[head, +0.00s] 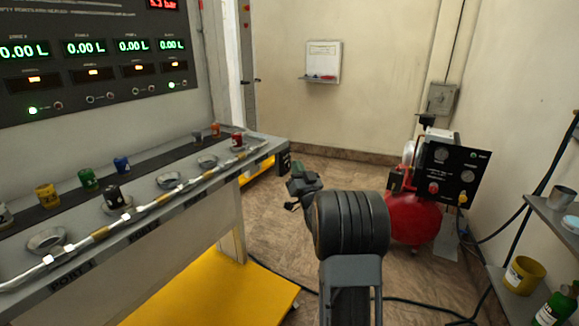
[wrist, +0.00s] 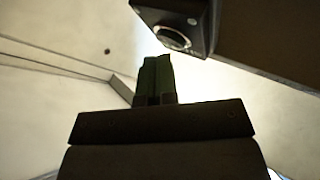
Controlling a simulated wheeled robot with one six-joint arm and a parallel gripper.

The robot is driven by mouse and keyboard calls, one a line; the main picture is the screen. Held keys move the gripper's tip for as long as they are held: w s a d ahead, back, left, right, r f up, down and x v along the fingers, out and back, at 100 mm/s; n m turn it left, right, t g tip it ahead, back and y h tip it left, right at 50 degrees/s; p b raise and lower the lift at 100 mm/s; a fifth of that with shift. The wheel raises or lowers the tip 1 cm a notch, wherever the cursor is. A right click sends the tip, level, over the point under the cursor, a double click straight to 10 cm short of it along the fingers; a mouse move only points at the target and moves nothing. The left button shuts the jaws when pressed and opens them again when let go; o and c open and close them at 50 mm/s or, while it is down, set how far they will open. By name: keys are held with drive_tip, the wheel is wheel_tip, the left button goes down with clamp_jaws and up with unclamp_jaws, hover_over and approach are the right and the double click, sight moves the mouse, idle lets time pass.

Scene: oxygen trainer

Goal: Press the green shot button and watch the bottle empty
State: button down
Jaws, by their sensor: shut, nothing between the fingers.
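My gripper (head: 300,180) is out past the right end of the bench, partly hidden by my arm. In the wrist view its fingers (wrist: 155,75) are together, with nothing between them. A dark box with a round silver ring (wrist: 173,38) is just above and right of the fingertips, apart from them in the picture. A small dark box (head: 284,162) sits at the bench end near my gripper; I cannot tell if it is the same one. Green lights (head: 32,110) glow on the wall panel. I cannot make out a green shot button or which bottle is meant.
The bench (head: 150,225) carries a metal pipe, several small coloured containers and shallow dishes. The panel's displays (head: 85,47) read 0.00 L. Floor between bench and compressor is mostly open, with a cable.

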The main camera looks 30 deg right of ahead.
drive_tip(key=shift+w+a, duration=0.1)
drive_tip(key=shift+w, duration=0.1)
idle(0.4)
drive_tip(key=shift+b, duration=0.3)
drive_tip(key=shift+s+d+b, duration=0.35)
drive_tip(key=shift+s+b, duration=0.05)
drive_tip(key=shift+s, duration=0.2)
drive_tip(key=shift+s, duration=0.1)
drive_tip(key=shift+s+d+b, duration=0.45)
drive_tip(key=shift+s, duration=0.4)
drive_tip(key=shift+s+d+b, duration=0.4)
drive_tip(key=shift+s+d, duration=0.1)
drive_tip(key=shift+s, duration=0.35)
drive_tip(key=shift+s+d+b, duration=0.45)
drive_tip(key=shift+s, duration=0.4)
